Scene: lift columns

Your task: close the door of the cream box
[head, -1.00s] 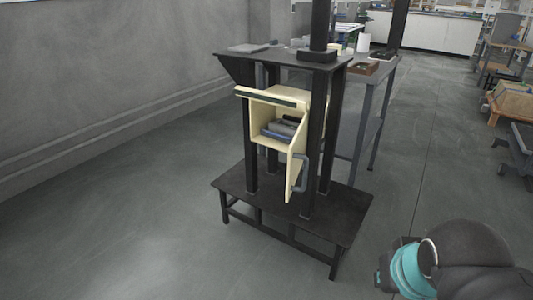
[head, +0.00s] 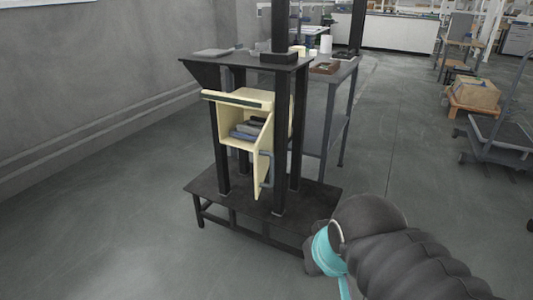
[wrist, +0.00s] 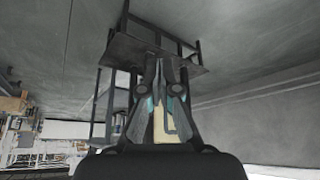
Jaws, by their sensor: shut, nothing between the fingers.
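The cream box (head: 228,133) is mounted between dark uprights of a black stand, with its front open and grey-blue items (head: 247,130) inside. In the wrist view, my gripper (wrist: 164,62) is shut and empty. Part of the cream door (wrist: 159,125) shows beyond and between its fingers, which partly hide it. In the head view my arm is at lower right, and the fingertips cannot be made out.
The black stand has a low base platform (head: 230,200) and a top shelf (head: 235,62) with small objects. A grey table (head: 335,85) stands just behind it. A cart (head: 505,135) and a cardboard box (head: 474,92) are farther right. The floor left of the stand is clear.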

